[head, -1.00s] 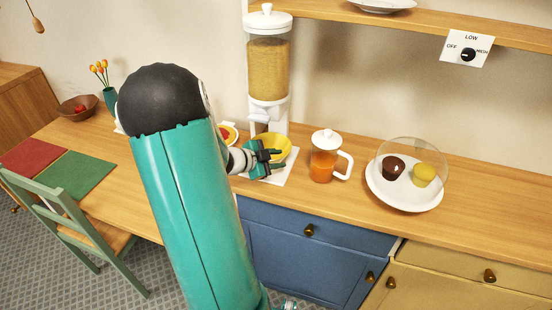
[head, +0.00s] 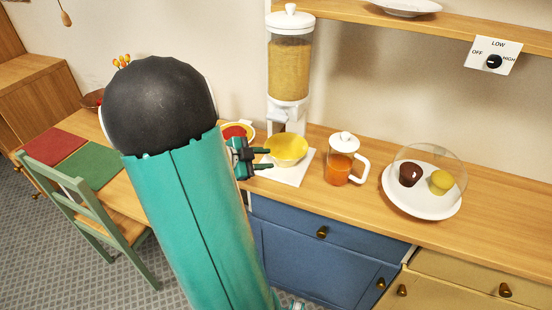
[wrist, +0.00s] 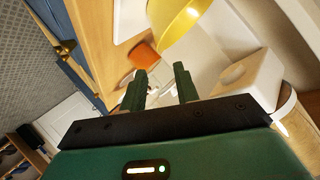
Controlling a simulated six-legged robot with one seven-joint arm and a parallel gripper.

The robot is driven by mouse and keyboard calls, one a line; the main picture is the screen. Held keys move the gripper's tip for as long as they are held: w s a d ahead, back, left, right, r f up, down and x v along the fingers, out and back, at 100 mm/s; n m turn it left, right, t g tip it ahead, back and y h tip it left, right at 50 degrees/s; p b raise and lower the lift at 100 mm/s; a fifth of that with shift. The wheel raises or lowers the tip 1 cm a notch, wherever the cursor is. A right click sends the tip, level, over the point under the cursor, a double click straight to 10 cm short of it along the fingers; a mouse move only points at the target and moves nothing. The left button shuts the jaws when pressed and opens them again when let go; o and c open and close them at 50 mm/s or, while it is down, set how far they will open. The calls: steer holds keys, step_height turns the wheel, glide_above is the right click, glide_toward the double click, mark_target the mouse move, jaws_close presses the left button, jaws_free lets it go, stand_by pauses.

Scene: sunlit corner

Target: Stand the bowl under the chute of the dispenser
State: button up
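The yellow bowl (head: 287,151) stands upright on the white base plate (head: 291,177) of the dispenser (head: 290,75), just below and in front of its white lower part. The chute opening is hard to make out, so I cannot tell whether the bowl is centred under it. My gripper (head: 268,160) is to the left of the bowl, with its fingers pointing at it. In the wrist view the fingers (wrist: 160,84) are apart with nothing between them. The bowl (wrist: 183,22) shows beyond the fingertips there, apart from them.
A glass jug of orange drink (head: 340,162) stands right of the base plate. Farther right is a white plate (head: 422,206) with two cupcakes under a clear dome. A dish with red contents (head: 236,131) is behind my gripper. A dial (head: 493,61) hangs on the shelf edge.

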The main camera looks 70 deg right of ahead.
steer(key=shift+w+a+r, duration=0.15)
steer(key=shift+w+a, duration=0.05)
steer(key=shift+a, duration=0.05)
